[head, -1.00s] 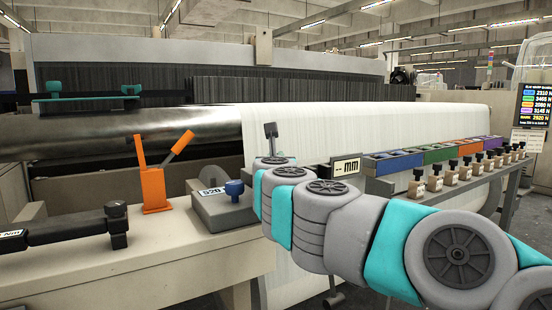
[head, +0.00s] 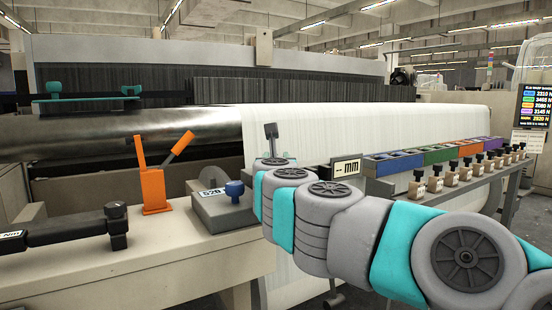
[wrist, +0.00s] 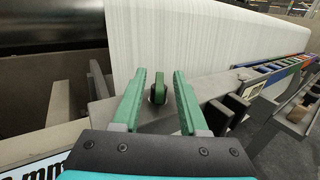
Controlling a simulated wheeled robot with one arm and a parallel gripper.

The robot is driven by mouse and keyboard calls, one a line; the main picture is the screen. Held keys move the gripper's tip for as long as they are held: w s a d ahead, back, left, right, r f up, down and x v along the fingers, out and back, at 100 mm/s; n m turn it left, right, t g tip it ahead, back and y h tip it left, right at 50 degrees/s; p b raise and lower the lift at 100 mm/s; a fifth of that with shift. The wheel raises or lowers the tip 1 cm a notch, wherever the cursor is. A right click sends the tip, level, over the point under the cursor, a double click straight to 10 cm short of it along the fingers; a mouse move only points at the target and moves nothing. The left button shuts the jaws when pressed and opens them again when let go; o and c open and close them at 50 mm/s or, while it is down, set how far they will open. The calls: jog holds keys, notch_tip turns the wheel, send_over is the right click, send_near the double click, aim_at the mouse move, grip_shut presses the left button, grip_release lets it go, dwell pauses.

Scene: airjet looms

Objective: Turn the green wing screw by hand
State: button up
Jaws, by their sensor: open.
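The green wing screw (wrist: 160,87) stands on a grey bar in the middle of the wrist view, its wing roughly upright. My gripper (wrist: 159,77) is open, with one green finger on each side of the screw. A gap shows between each finger and the screw in this view, and I see no contact. In the head view, the screw and my fingers cannot be made out; my arm covers that area.
White warp sheet (head: 360,125) rises behind the bar. An orange lever block (head: 155,188), a blue-knobbed grey box (head: 222,208) and a black torque tool (head: 70,228) lie left. Coloured bins (head: 440,154) and a row of small knobbed blocks (head: 450,180) stand right.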

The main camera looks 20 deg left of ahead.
jog(key=v, duration=0.7)
jog(key=shift+s, duration=0.1)
